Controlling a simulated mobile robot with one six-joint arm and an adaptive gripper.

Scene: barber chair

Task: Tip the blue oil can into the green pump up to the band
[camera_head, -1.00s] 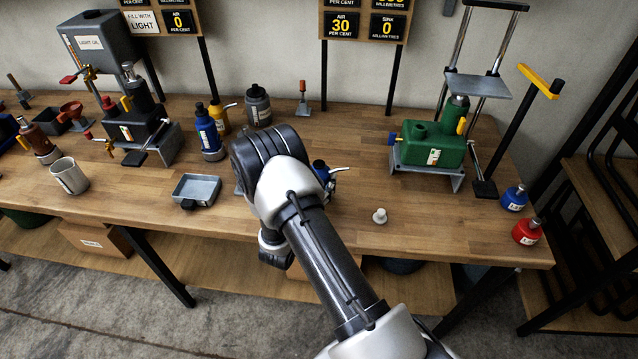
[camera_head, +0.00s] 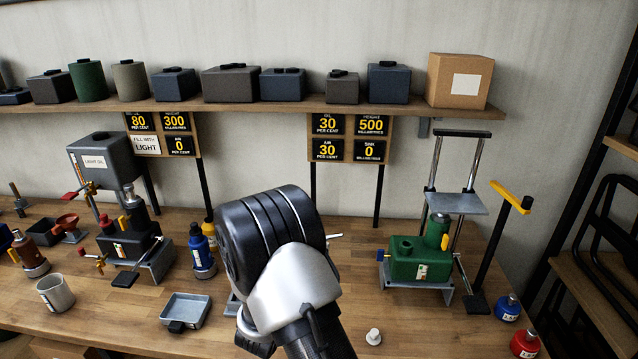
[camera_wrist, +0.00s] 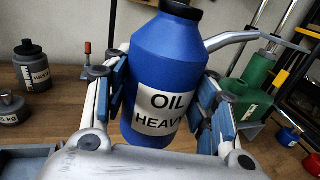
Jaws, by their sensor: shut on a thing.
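My gripper (camera_wrist: 165,94) is shut on the blue oil can (camera_wrist: 163,60), with a finger on each side of it. The can carries a white label reading "OIL HEAVY" and a grey spout pointing right; its top is cut off by the frame. In the head view my arm hides my gripper and the can, except for what looks like the spout tip (camera_head: 335,236). The green pump (camera_head: 405,268) stands on the bench to the right, apart from the can, with a small marked gauge (camera_head: 421,271) on its front. It also shows in the wrist view (camera_wrist: 250,88).
A yellow-handled lever (camera_head: 511,197) stands right of the pump. Small blue (camera_head: 507,307) and red (camera_head: 525,343) weights lie at the right edge. A small white plug (camera_head: 373,337), a grey tray (camera_head: 186,309) and another blue bottle (camera_head: 201,255) stand on the bench. Signs (camera_head: 327,124) hang behind.

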